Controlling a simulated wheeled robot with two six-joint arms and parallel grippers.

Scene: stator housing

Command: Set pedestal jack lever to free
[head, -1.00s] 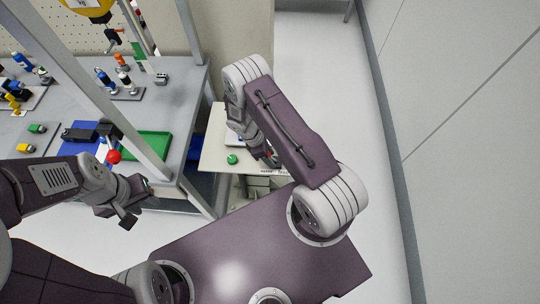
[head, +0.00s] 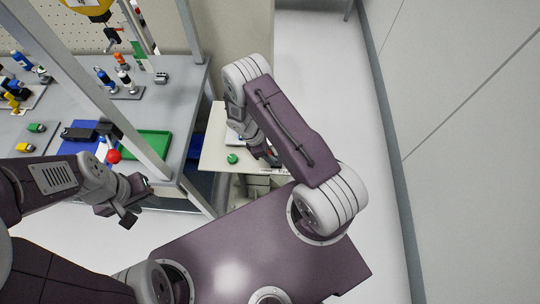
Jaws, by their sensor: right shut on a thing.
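The pedestal is a small beige-topped stand (head: 214,151) right of the workbench, with a round green knob (head: 232,158) on its top. The jack lever cannot be made out; my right arm covers that spot. My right gripper (head: 268,157) points down at the stand's right side, mostly hidden behind my own forearm. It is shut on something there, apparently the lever. My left gripper (head: 139,202) hangs empty in front of the workbench, with its fingers apart.
A bench post stands left of the pedestal. The floor (head: 320,80) to the right is clear up to the wall.

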